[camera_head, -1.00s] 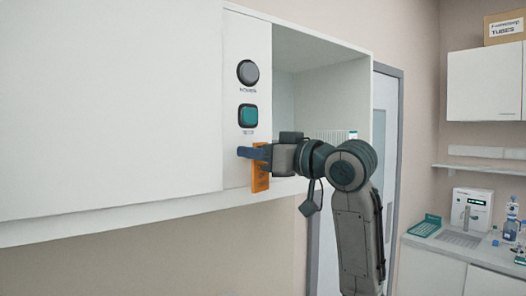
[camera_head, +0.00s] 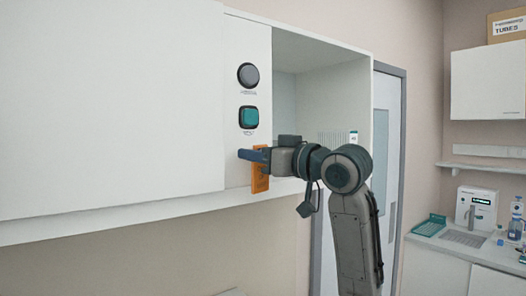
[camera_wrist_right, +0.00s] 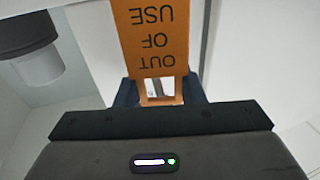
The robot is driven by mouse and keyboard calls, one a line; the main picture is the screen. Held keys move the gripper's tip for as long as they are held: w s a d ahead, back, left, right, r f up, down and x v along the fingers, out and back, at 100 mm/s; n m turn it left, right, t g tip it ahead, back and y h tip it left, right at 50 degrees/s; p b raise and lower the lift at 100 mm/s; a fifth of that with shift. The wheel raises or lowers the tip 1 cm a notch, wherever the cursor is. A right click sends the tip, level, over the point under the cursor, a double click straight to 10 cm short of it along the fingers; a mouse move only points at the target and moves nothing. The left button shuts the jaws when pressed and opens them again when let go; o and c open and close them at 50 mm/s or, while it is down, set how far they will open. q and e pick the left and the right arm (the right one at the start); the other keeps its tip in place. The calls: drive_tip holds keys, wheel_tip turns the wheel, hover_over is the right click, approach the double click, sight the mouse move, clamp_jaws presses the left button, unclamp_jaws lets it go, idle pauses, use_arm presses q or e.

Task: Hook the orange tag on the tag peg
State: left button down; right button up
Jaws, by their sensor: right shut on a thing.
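The orange tag (camera_head: 260,179) hangs upright at my right gripper (camera_head: 247,155), against the narrow white panel under the teal button. In the right wrist view the tag (camera_wrist_right: 150,40) reads "OUT OF USE" upside down, and its end with a slot lies between the dark fingers of my right gripper (camera_wrist_right: 160,92). The gripper is shut on that end. The tag peg cannot be made out; the gripper and tag may hide it. My left gripper is not in view.
A round dark button (camera_head: 248,76) and a square teal button (camera_head: 248,117) sit on the panel above the gripper. An open cabinet bay (camera_head: 325,95) is right of the panel. A counter (camera_head: 470,250) with lab items stands at far right.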

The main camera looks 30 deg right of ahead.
drive_tip(key=shift+w+f, duration=0.2)
drive_tip(key=shift+f, duration=0.2)
drive_tip(key=o, duration=0.9)
drive_tip(key=shift+c, duration=0.2)
drive_tip(key=shift+o, duration=0.9)
drive_tip(key=shift+s+a+r, duration=0.1)
drive_tip(key=shift+s+a, duration=0.05)
drive_tip(key=shift+a, duration=0.1)
drive_tip(key=shift+r, duration=0.1)
drive_tip(key=shift+r, duration=0.15)
